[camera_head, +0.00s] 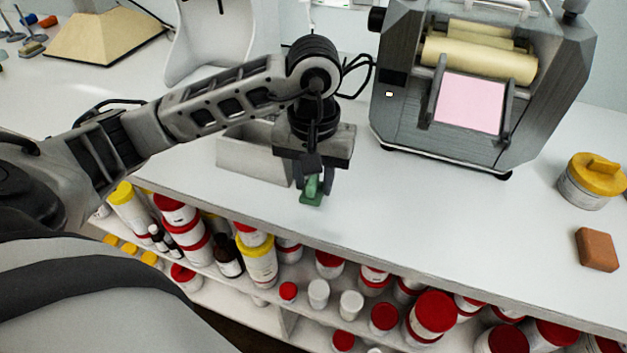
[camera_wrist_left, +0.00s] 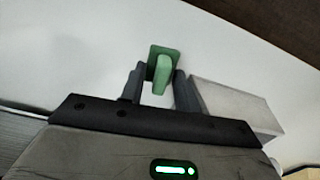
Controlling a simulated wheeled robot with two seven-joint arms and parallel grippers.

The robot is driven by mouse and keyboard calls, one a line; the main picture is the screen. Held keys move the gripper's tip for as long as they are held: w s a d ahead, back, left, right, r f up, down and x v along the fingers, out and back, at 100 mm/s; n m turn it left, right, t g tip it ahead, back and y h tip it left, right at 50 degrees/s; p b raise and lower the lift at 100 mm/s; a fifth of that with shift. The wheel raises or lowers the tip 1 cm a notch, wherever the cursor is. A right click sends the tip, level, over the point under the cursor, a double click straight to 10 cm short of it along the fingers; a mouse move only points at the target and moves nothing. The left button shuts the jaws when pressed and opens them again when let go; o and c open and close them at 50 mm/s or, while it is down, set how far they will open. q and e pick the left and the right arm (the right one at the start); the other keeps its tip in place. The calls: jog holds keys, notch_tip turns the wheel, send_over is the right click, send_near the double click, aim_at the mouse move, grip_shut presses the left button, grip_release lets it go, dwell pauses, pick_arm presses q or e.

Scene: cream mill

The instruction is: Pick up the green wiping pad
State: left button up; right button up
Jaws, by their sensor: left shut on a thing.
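The green wiping pad (camera_head: 313,189) is at the front part of the white bench, below my left gripper (camera_head: 312,182). In the left wrist view the green wiping pad (camera_wrist_left: 164,66) shows a flat base with a raised grip, and the left gripper's fingers (camera_wrist_left: 160,84) stand on both sides of that grip. My left gripper is shut on the pad's grip. Whether the pad touches the bench or hangs just above it I cannot tell. My right gripper is not in view.
A grey open box (camera_head: 250,158) stands just left of the gripper. A grey roller mill (camera_head: 470,90) with a pink sheet stands behind right. A yellow-lidded jar (camera_head: 592,182) and a brown block (camera_head: 597,249) are at the right. Shelves of jars lie below the bench's front edge.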

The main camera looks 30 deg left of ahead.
pick_arm(q)
notch_tip(320, 180, up, 3)
jog(key=shift+w+f+b, duration=0.1)
jog(key=shift+f+b, duration=0.1)
jog(key=shift+b, duration=0.25)
jog(key=s+d+r+b, duration=0.1)
jog(key=s+d+r, duration=0.4)
jog(key=s+r, duration=0.4)
jog(key=s, duration=0.4)
jog(key=shift+s+r, duration=0.15)
jog(key=shift+r, duration=0.25)
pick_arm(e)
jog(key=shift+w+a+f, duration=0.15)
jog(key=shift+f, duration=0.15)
